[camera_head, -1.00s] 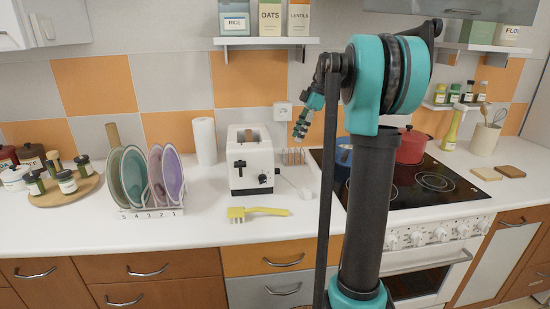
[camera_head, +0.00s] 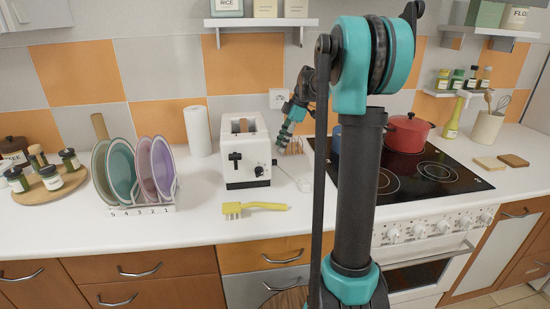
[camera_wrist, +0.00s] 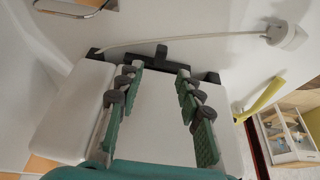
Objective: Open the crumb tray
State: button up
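The white toaster (camera_head: 232,176) stands upright on the counter, with a dark lever and a knob on its front. I cannot make out the crumb tray in the head view. My gripper (camera_head: 283,138) is just right of the toaster, above the counter, pointing down and left. In the wrist view my gripper (camera_wrist: 157,72) has its two green-padded fingers apart with nothing held between them. The white toaster body (camera_wrist: 155,120) fills the view behind them. A black tab (camera_wrist: 161,54) sticks out at its far edge; I cannot tell whether it belongs to the tray.
A white plug (camera_wrist: 284,35) lies on a cord. A plate rack (camera_head: 150,209) stands left, a paper roll (camera_head: 198,130) behind.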

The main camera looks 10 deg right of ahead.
aim_at(274, 160)
jog(key=x, duration=0.6)
jog(key=shift+a+f, duration=0.2)
jog(key=shift+f, duration=0.1)
jog(key=shift+c, duration=0.6)
grip_shut()
